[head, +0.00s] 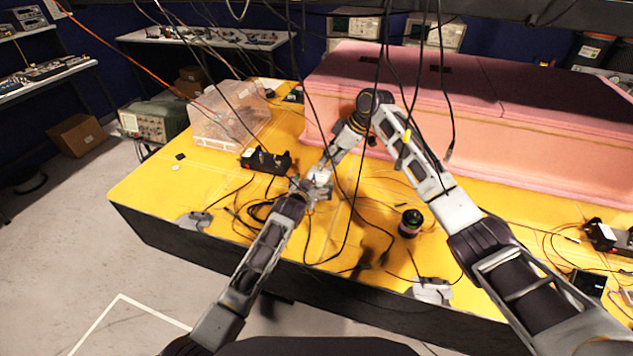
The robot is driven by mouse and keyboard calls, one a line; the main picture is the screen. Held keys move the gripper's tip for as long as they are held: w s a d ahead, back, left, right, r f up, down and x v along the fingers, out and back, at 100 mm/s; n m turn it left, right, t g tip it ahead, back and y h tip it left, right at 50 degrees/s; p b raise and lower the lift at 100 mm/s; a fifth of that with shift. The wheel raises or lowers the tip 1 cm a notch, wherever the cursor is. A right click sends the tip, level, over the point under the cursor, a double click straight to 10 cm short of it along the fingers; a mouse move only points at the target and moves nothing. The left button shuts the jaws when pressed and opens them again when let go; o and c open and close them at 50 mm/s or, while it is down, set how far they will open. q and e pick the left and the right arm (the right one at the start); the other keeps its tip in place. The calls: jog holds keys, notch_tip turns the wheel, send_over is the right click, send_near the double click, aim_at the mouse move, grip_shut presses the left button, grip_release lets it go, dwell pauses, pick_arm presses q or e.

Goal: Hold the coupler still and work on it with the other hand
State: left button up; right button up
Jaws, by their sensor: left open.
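My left gripper (309,189) is open, low over the yellow tabletop (150,190) near the middle of the table. My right gripper (323,171) comes down from above and meets the left one closely. The two overlap in the view, so I cannot tell whether they touch or whether the right one is open or shut. I cannot make out the coupler for certain. Any small part between the grippers is hidden or too small to see.
A dark round can (410,223) stands right of the grippers. A black device (266,160) and a clear plastic box (228,117) are behind left. The pink foam enclosure (480,140) fills the back right. Loose cables lie on the table and hang in front.

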pick_arm(q)
jog(key=shift+x, duration=1.6)
jog(key=c, duration=1.3)
jog(key=o, duration=1.3)
jog(key=shift+s, duration=0.1)
jog(key=shift+v, duration=5.9)
